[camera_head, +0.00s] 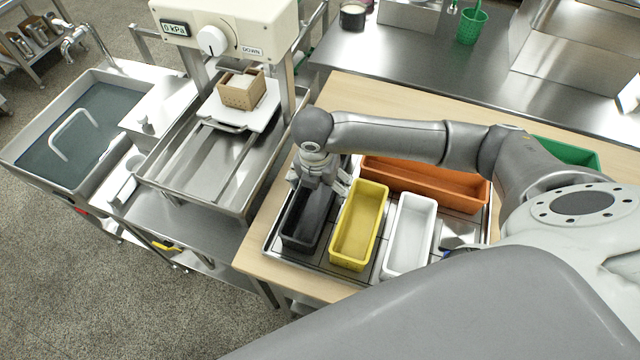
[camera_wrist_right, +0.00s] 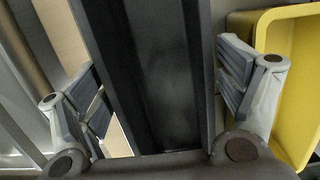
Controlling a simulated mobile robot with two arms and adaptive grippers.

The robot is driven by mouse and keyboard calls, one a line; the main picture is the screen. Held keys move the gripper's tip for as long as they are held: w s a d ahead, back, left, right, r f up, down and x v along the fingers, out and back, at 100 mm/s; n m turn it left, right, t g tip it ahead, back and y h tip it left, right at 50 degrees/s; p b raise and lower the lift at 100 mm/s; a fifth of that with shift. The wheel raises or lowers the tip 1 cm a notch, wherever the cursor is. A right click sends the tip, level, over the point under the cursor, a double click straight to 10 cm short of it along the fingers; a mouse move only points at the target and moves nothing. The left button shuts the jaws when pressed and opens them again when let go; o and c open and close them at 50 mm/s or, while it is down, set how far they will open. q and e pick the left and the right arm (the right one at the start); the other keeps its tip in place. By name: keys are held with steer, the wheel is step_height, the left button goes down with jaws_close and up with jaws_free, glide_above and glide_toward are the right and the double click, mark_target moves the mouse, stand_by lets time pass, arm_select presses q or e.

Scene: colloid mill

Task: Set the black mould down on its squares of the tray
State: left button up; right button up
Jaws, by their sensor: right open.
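The black mould (camera_head: 302,232) is an open, oblong box at the left end of the gridded metal tray (camera_head: 383,262). It appears upright on the tray, beside the yellow mould. My right gripper (camera_head: 324,186) is over its far end and hides that end. In the right wrist view the black mould (camera_wrist_right: 155,75) runs between the two fingers of my right gripper (camera_wrist_right: 162,95). The fingers are spread, with a gap on the left side and a narrow one on the right. The exact squares under the mould are hidden. My left gripper is not in view.
A yellow mould (camera_head: 358,228), a white mould (camera_head: 410,235) and a long orange mould (camera_head: 425,183) stand on the tray. A green container (camera_head: 567,152) is behind. A press (camera_head: 228,40) holding a wooden box (camera_head: 241,90) stands left, beyond a steel drain tray (camera_head: 205,165).

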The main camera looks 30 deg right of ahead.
mark_target(317, 202)
step_height(317, 202, up, 12)
steer(key=s+a, duration=0.1)
steer(key=shift+a+f, duration=0.15)
steer(key=shift+f, duration=0.05)
steer(key=shift+s, duration=0.1)
stand_by(0.4)
